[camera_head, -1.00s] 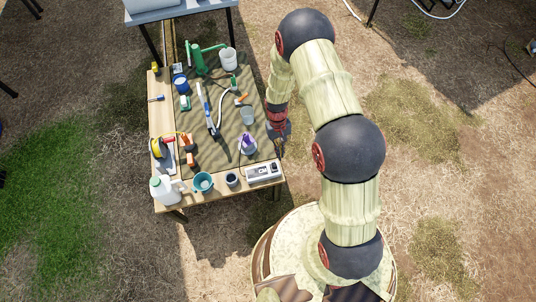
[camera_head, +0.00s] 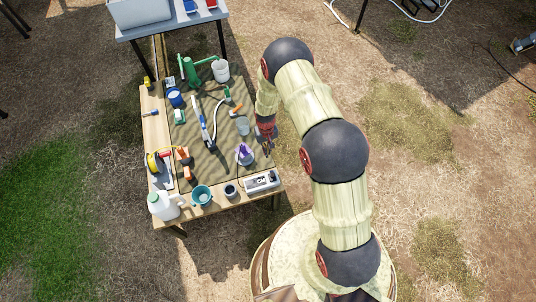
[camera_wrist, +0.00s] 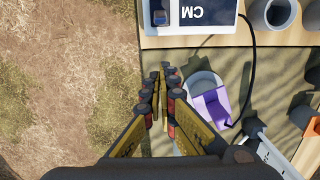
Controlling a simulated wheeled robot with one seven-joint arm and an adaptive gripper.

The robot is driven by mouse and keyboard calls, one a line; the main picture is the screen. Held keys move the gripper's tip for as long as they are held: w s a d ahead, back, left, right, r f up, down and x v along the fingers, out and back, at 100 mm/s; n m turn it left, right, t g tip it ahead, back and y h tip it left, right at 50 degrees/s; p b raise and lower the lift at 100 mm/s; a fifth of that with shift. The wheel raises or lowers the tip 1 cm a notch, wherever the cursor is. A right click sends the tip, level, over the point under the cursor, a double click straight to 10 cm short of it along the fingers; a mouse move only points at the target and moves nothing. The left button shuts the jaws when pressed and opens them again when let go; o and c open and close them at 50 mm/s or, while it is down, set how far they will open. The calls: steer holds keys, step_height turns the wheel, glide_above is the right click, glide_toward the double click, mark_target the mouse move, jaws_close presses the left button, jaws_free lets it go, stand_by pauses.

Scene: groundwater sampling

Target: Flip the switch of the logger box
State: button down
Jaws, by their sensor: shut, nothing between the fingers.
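The logger box (camera_head: 262,181), a white case with dark parts on its top, sits at the table's front right corner in the head view. In the wrist view part of the logger box (camera_wrist: 223,21) is at the top edge, with a dark panel marked "CM", upside down. A small dark part at the panel's left end may be the switch; I cannot tell its position. My gripper (camera_wrist: 163,72) is shut and empty, apart from the box, by the table's right edge. It also shows small in the head view (camera_head: 268,145).
A small dark cup (camera_head: 231,191) and a teal cup (camera_head: 201,195) stand left of the box. Bare ground lies right of the table (camera_head: 211,207).

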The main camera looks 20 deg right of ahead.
mark_target(272, 173)
steer(key=f, duration=0.2)
steer(key=f+b, duration=0.1)
steer(key=f, duration=0.2)
steer(key=f+b, duration=0.1)
steer(key=f, duration=0.2)
steer(key=shift+s, duration=0.35)
steer(key=shift+s+r+b, duration=0.15)
steer(key=shift+s+r, duration=0.15)
steer(key=shift+s, duration=0.3)
steer(key=shift+s+r+b, duration=0.2)
steer(key=shift+s+r, duration=0.05)
steer(key=shift+s, duration=0.4)
steer(key=shift+s+r+b, duration=0.15)
steer(key=shift+s+r, duration=0.15)
steer(key=shift+s, duration=0.3)
